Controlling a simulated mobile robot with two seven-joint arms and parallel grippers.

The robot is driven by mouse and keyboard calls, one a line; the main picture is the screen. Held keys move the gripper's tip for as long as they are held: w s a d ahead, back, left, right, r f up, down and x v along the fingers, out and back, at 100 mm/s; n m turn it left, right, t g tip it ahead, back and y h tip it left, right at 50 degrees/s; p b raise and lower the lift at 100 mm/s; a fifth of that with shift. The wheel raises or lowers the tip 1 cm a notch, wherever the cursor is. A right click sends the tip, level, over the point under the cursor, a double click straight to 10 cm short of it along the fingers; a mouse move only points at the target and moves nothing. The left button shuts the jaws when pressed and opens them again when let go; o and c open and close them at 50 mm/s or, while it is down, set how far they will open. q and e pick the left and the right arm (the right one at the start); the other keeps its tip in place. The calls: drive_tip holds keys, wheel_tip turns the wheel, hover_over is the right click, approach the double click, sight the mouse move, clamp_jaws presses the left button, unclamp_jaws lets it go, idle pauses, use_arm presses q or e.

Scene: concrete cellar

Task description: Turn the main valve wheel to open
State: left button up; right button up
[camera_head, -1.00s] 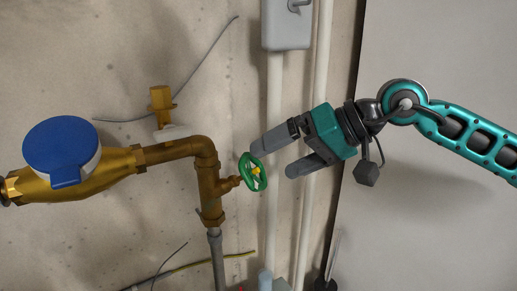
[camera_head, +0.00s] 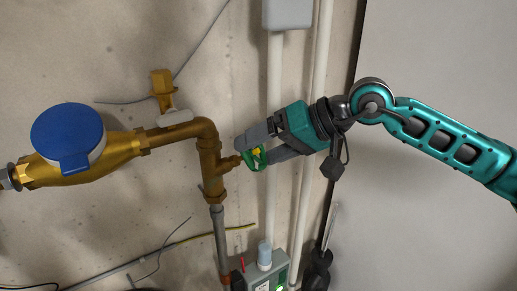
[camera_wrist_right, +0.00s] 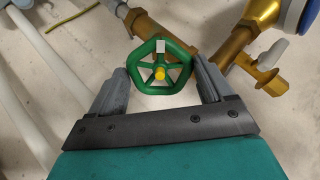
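The green valve wheel (camera_head: 257,157) with a yellow hub sits on a side stub of the brass pipe (camera_head: 209,160). In the right wrist view the wheel (camera_wrist_right: 160,64) lies between the two grey fingers of my right gripper (camera_wrist_right: 163,85). The fingers stand apart on either side of the rim, with a small gap showing. In the head view my right gripper (camera_head: 262,146) comes from the right, and its fingers partly hide the wheel. My left gripper is not in view.
A brass water meter with a blue lid (camera_head: 68,137) is on the left. A brass valve with a pale lever (camera_head: 165,100) sticks out above the pipe. White vertical pipes (camera_head: 274,90) run behind my gripper. A grey box (camera_head: 262,277) is below.

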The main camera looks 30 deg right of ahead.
drive_tip(key=c, duration=0.6)
drive_tip(key=shift+f+n+b, duration=0.15)
drive_tip(key=shift+n+b, duration=0.35)
drive_tip(key=shift+b, duration=0.2)
drive_tip(key=shift+n+b, duration=0.8)
drive_tip(key=shift+b, duration=0.1)
drive_tip(key=shift+n+b, duration=0.75)
drive_tip(key=shift+n, duration=0.35)
drive_tip(key=shift+r, duration=0.2)
